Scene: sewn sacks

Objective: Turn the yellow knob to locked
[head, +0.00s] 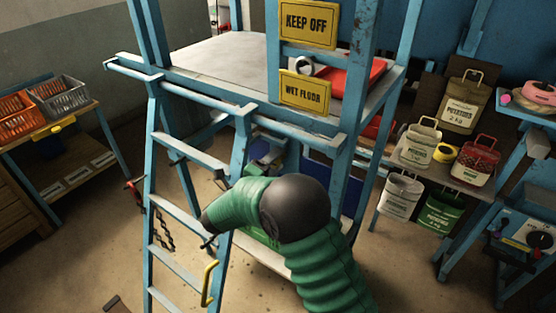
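I cannot make out a yellow knob for certain. A bent yellow handle (209,283) shows at the lower right side of the blue ladder (150,200). On the right, a blue box carries a pale panel with a dark round knob (540,240) and a small yellow patch beside it. My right arm, in a green sleeve with a dark joint, reaches in from the bottom and bends left. My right gripper (208,238) is small and dark at the ladder's right rail, above the yellow handle; its fingers are too unclear to tell open from shut. My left gripper is out of view.
A blue platform with yellow signs (309,24) stands behind the ladder. A chain (163,230) hangs at the ladder. Crates (58,97) sit on the left table. Labelled sacks (465,103) and a yellow ring (445,153) are at the right. Floor left of the ladder is mostly clear.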

